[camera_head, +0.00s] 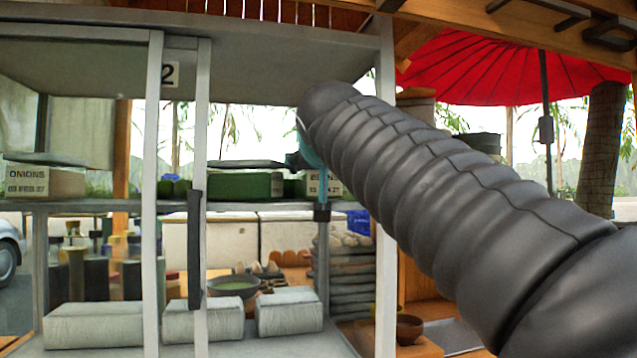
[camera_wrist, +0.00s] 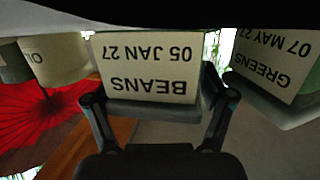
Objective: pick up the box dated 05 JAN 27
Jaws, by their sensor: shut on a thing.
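The box dated 05 JAN 27, labelled BEANS (camera_wrist: 148,68), fills the middle of the wrist view, its print upside down. My gripper (camera_wrist: 155,100) is shut on it, with one finger at each side. In the head view a pale labelled box (camera_head: 324,187) shows at the gripper, partly covered by my arm; its print is only partly readable. I cannot tell whether the box is clear of the shelf.
A GREENS box dated 07 MAY 27 (camera_wrist: 277,65) is close on the right in the wrist view; an OIL container (camera_wrist: 52,60) is on the left. An ONIONS box (camera_head: 45,182) and a green box (camera_head: 246,185) are on the shelf (camera_head: 100,205). Grey posts (camera_head: 201,120) frame it.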

